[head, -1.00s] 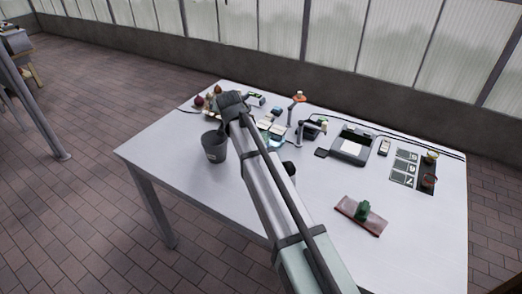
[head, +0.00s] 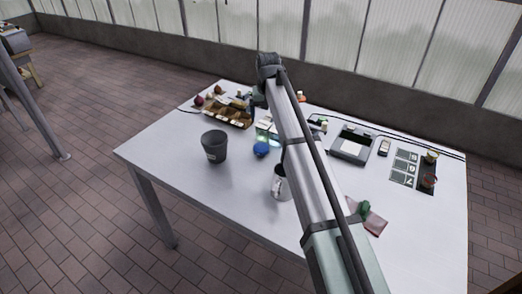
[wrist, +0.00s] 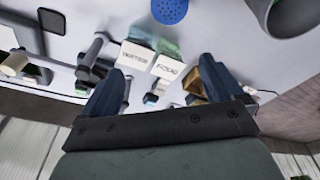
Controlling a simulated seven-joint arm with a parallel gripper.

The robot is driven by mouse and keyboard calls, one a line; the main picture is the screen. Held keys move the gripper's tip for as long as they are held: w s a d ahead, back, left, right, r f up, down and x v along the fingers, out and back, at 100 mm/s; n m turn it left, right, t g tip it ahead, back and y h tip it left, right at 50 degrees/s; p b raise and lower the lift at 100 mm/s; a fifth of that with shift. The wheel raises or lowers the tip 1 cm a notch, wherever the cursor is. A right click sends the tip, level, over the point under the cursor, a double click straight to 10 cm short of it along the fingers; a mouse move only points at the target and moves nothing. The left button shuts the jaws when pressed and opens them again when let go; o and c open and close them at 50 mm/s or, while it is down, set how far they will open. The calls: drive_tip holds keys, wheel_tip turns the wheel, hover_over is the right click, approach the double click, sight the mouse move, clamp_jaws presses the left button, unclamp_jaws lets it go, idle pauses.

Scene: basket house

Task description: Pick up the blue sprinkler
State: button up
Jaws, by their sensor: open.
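The blue sprinkler (head: 261,149) is a small round blue thing on the white table, between the grey bucket and my arm in the head view. In the wrist view the blue sprinkler (wrist: 169,10) shows as a disc dotted with small holes, cut off by the top edge. My gripper (wrist: 163,76) is open, with its two dark blue fingers apart and nothing held between them. It is above the table and apart from the sprinkler. In the head view its fingers are mostly hidden behind my wrist.
A grey bucket (head: 214,146) stands left of the sprinkler, and a light cup (head: 281,186) stands in front of it. Labelled cards (wrist: 136,56), a sectioned tray (head: 229,113) and a dark machine (head: 352,144) stand farther back. The table's front left is bare.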

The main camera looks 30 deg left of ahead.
sight(261, 145)
drive_tip(key=s+f, duration=0.1)
drive_tip(key=f, duration=0.4)
drive_tip(key=s+f+n+g, duration=0.1)
drive_tip(key=f, duration=0.3)
drive_tip(key=s+f+n+h, duration=0.1)
drive_tip(key=f, duration=0.4)
drive_tip(key=shift+a+f+g, duration=0.3)
drive_tip(key=shift+f+g, duration=0.05)
drive_tip(key=shift+g, duration=0.05)
drive_tip(key=shift+c, duration=0.4)
drive_tip(key=c, duration=1)
